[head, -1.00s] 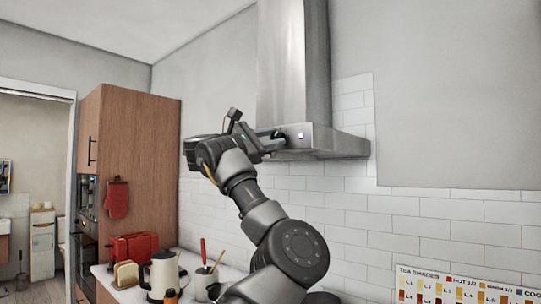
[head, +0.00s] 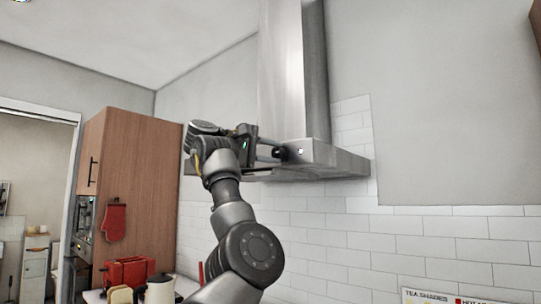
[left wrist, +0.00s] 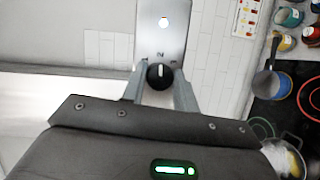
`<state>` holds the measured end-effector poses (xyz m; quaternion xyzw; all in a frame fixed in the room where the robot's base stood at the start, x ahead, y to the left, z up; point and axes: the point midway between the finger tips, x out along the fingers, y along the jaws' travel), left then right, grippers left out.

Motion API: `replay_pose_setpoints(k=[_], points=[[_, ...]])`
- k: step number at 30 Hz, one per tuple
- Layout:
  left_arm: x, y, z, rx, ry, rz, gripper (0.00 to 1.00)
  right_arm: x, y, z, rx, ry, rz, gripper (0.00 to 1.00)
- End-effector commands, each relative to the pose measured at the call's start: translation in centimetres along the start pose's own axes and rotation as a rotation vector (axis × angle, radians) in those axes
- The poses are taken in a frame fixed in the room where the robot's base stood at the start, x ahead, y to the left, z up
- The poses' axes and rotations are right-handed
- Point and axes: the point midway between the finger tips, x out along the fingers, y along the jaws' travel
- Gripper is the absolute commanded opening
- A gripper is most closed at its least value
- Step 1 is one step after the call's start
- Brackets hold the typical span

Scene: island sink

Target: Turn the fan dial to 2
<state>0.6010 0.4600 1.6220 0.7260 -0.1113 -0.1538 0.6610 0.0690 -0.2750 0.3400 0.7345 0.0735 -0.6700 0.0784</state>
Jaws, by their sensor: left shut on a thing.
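The range hood (head: 325,158) is brushed steel and hangs on the wall in the head view. Its black round fan dial (left wrist: 160,76) is on the front edge, between the two fingers of my left gripper (left wrist: 162,92). The gripper is shut on the dial. A white pointer line on the dial points up in the left wrist view, roughly toward a small dark mark like a sideways 2; another mark sits to its right. In the head view my left gripper (head: 277,153) reaches the hood front from the left. My right gripper is not in view.
A lit white button (head: 300,150) is beside the dial. Below are a counter with a red toaster (head: 128,271) and a kettle (head: 160,290). A tall wooden cabinet (head: 140,190) stands left. Pans (left wrist: 270,83) show at right in the left wrist view.

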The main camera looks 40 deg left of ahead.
Motion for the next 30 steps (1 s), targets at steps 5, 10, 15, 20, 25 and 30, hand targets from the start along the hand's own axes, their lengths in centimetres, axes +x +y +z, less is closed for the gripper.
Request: replay_pose_setpoints(k=[5,10,15,20,25,30], points=[[0.09,-0.16,0.05,0.065,-0.001,-0.033,0.07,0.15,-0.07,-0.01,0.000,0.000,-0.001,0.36],[0.09,-0.13,0.08,0.099,0.000,-0.047,0.07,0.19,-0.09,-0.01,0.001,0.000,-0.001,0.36],[0.11,-0.13,0.10,0.111,0.000,-0.052,0.07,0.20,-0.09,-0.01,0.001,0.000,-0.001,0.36],[0.12,-0.14,0.10,0.112,0.000,-0.052,0.07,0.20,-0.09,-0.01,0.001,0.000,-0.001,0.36],[0.14,-0.16,0.10,0.111,0.000,-0.053,0.31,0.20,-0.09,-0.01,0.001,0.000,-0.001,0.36],[0.11,-0.11,0.08,0.111,0.001,-0.051,0.52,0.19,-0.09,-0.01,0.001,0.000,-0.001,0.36]])
